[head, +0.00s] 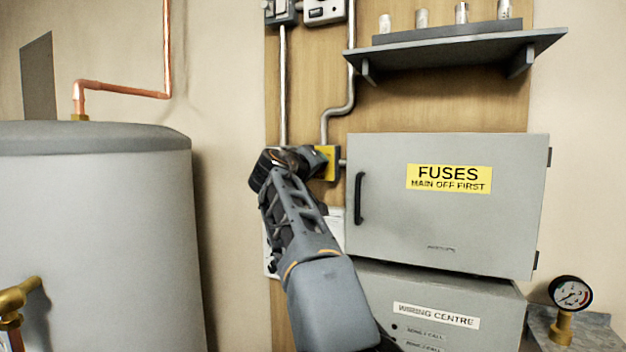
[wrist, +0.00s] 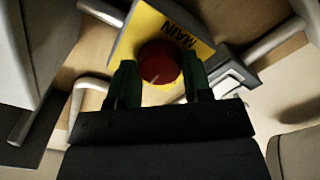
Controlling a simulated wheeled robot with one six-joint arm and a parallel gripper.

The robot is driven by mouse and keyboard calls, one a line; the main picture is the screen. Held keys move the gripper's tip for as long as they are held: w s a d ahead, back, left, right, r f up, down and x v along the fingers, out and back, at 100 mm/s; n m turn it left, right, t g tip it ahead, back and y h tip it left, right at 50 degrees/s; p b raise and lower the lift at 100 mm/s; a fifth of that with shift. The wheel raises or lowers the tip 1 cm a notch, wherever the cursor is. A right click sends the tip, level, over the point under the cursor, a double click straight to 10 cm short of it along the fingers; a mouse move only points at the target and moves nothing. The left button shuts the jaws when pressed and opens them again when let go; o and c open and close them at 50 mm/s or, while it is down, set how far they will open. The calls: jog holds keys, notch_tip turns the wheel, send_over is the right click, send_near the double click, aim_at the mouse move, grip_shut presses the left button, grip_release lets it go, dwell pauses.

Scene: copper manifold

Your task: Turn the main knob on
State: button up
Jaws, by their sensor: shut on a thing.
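The main knob (wrist: 160,62) is a red round knob with a pale mark on its face, on a yellow plate (wrist: 192,32) lettered MAIN in the wrist view. The picture there is tilted. My gripper (wrist: 157,80) has one green-padded finger on each side of the knob and is shut on it. In the head view my gripper (head: 305,160) is at the yellow plate (head: 329,163), left of the fuse box. The knob is hidden there behind my gripper.
The grey fuse box (head: 447,225) with a black handle is close on the right, above the wiring centre box (head: 480,312). A shelf (head: 455,48) is above. Metal conduits (head: 337,110) run to the plate. A large grey tank (head: 95,230) stands left.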

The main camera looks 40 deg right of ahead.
jog(key=shift+m+b, duration=1.85)
jog(key=shift+m, duration=2.65)
jog(key=o, duration=0.9)
jog(key=b+v, duration=0.4)
jog(key=v, duration=0.9)
jog(key=shift+s+a, duration=0.15)
jog(key=shift+a, duration=0.15)
